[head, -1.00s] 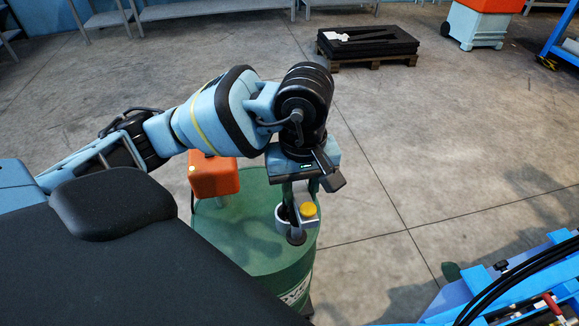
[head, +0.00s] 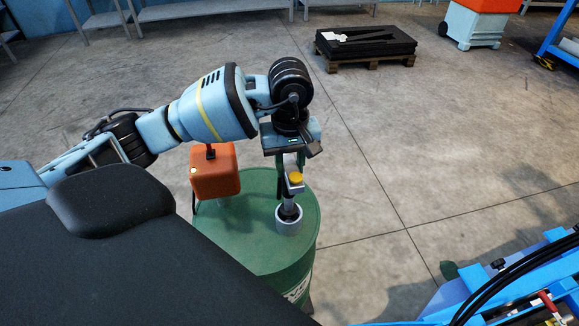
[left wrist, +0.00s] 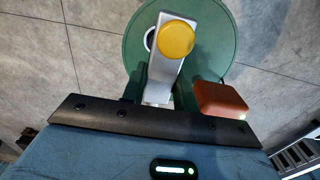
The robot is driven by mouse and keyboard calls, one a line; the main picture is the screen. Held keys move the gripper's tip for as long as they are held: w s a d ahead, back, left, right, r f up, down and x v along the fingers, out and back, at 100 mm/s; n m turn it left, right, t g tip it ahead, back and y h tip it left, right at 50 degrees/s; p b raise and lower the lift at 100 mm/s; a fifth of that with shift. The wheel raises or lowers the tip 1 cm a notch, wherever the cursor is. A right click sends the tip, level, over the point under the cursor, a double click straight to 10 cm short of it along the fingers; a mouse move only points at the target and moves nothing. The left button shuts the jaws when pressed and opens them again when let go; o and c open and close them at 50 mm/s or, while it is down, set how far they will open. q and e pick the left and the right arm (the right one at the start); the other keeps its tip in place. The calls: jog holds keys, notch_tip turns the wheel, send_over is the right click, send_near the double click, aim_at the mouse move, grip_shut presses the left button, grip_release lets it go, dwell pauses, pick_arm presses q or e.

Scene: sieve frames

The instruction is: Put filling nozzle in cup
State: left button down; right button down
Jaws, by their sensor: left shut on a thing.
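My left gripper (head: 288,172) is above the green drum, shut on the filling nozzle. The nozzle (head: 289,190) is grey with a round yellow cap and hangs upright, its dark lower end down. The cup (head: 289,227) is a short, pale grey ring on the drum top. The nozzle's lower end overlaps the cup's opening in the head view; I cannot tell whether it is inside or just above. In the left wrist view, the yellow cap (left wrist: 175,38) and grey body hide most of the cup (left wrist: 150,40). My right gripper is not in view.
The green drum (head: 255,240) carries the cup. An orange box (head: 215,177) with a black top piece stands beside the cup, to the left. A black slab on a wooden pallet (head: 366,46) lies farther back.

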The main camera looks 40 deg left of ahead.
pick_arm(q)
jog(key=shift+f, duration=0.65)
jog(key=shift+f, duration=0.4)
jog(key=shift+f+b, duration=0.2)
jog(key=shift+b, duration=0.1)
jog(key=c, duration=1.1)
grip_release()
jog(key=shift+o, duration=0.2)
notch_tip(320, 180, up, 13)
jog(key=p, duration=0.1)
